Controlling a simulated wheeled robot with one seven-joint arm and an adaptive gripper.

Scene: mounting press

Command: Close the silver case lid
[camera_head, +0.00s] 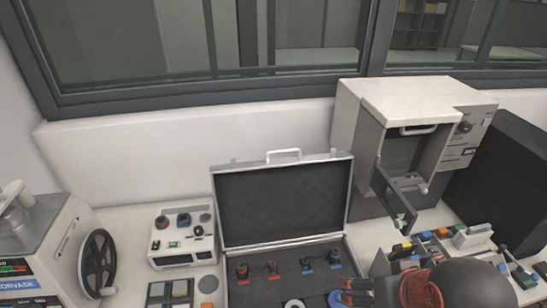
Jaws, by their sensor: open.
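The silver case (228,296) stands on the worktop with its lid (285,200) raised, nearly upright, showing the dark inner lining. The lid has a metal rim and a handle (283,154) on its top edge. Several small dark parts with red and blue bits sit in the base's dark lining. My gripper (344,292) is at the bottom of the view, over the right front part of the case base. It is open, well below the lid's top edge and apart from the lid. My dark arm hides the area to its right, and the frame cuts off the case's front.
A beige machine (410,100) with an open door (396,196) stands close behind and right of the lid. A small control box (183,237) is at left, near a machine with a black handwheel (98,262). Coloured parts (440,237) lie at right. A window is behind.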

